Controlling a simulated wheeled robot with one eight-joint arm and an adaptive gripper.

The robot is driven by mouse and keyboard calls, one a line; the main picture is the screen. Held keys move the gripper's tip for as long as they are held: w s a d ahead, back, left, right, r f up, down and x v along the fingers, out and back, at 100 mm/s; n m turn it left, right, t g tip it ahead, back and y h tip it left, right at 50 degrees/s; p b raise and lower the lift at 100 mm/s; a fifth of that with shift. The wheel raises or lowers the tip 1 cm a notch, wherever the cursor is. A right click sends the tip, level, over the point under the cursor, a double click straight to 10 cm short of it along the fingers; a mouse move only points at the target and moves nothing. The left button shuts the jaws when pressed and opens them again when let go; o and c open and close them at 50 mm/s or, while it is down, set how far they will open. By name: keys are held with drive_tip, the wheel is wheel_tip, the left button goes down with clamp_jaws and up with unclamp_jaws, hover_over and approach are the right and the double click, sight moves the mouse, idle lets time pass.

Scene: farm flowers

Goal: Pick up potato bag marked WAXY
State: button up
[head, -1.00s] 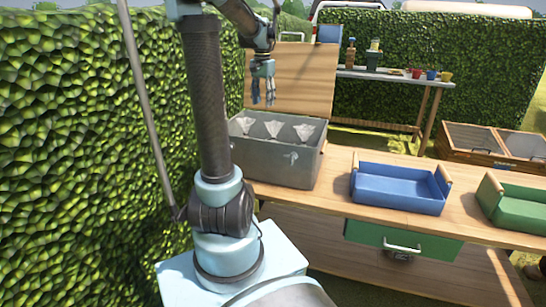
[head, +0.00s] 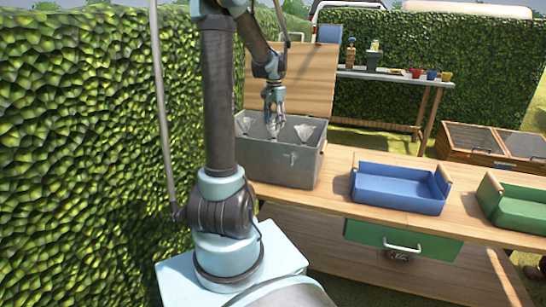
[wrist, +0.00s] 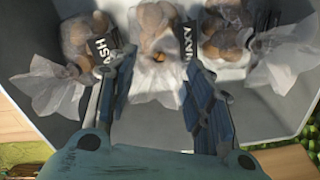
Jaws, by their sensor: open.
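The potato bag marked WAXY (wrist: 155,52) is the middle of three clear bags of potatoes in the wrist view. Its dark label lies along its right side. My gripper (wrist: 161,68) is open, with one finger on each side of this bag's lower part; I cannot tell whether they touch it. In the head view my gripper (head: 273,121) points down into the grey box (head: 277,165) that holds the bags, and hides the middle one.
A bag (wrist: 80,38) with a label ending in ASH lies left of WAXY, and another bag (wrist: 228,25) lies to its right. The box lid (head: 305,75) stands raised behind. A blue tray (head: 397,198) and a green tray (head: 522,214) stand right on the bench.

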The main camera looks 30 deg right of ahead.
sight(274, 130)
drive_tip(key=shift+w+d+f, duration=0.1)
drive_tip(key=shift+f, duration=3.3)
drive_tip(key=shift+c, duration=0.2)
clamp_jaws()
